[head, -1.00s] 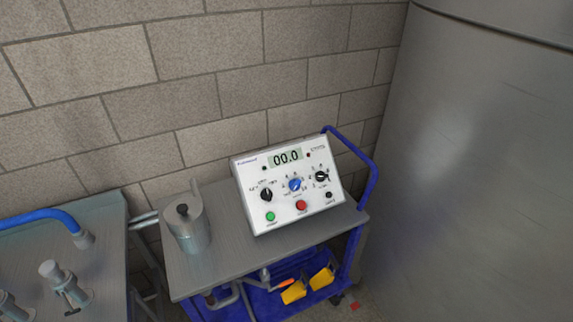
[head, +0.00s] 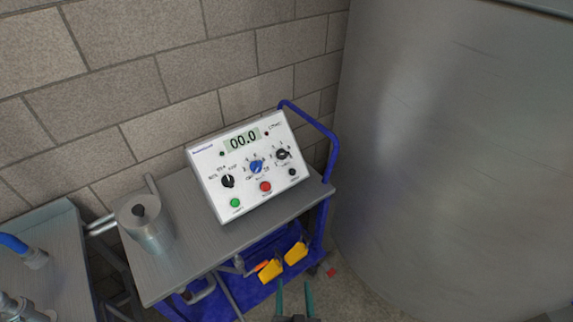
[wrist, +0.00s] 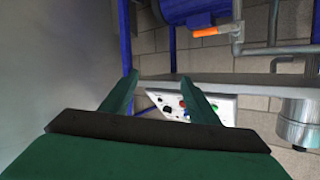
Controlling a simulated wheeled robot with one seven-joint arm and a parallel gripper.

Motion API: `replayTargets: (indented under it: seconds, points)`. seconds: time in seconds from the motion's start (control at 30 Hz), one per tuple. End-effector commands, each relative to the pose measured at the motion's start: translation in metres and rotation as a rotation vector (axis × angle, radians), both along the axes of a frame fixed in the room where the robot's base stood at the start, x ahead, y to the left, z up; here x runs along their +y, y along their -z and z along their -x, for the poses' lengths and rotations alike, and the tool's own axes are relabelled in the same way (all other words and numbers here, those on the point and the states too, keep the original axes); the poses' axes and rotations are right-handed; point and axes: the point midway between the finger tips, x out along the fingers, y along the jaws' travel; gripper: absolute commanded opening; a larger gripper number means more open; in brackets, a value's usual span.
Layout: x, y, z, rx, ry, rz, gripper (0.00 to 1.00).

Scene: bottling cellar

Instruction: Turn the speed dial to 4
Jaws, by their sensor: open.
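A white control panel (head: 243,165) with a display reading 00.0 stands tilted on a grey cart. It carries a black knob on the left (head: 228,181), a blue knob in the middle (head: 256,167) and a black knob on the right (head: 283,154), with small marks around them. Their labels are too small to read, so I cannot tell which is the speed dial. My gripper (head: 295,284) is open and empty at the bottom of the head view, in front of the cart and apart from the panel. In the wrist view the panel (wrist: 218,105) appears upside down beyond the open fingers, partly hidden.
Green (head: 235,203) and red (head: 265,187) buttons sit below the knobs. A metal canister (head: 150,228) stands left on the cart top (head: 190,258). The cart has a blue handle (head: 318,126) and yellow items (head: 296,253) below. A large steel tank (head: 440,160) fills the right.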

Motion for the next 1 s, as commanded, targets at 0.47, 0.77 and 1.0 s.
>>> replayTargets:
  seconds: [0.47, 0.77, 1.0]
  points:
    - [-0.016, -0.073, -0.185, -0.128, -0.213, -0.083, 0.55]
    - [-0.025, -0.156, -0.258, -0.245, -0.374, -0.078, 0.55]
    - [-0.027, -0.182, -0.274, -0.282, -0.424, -0.071, 0.55]
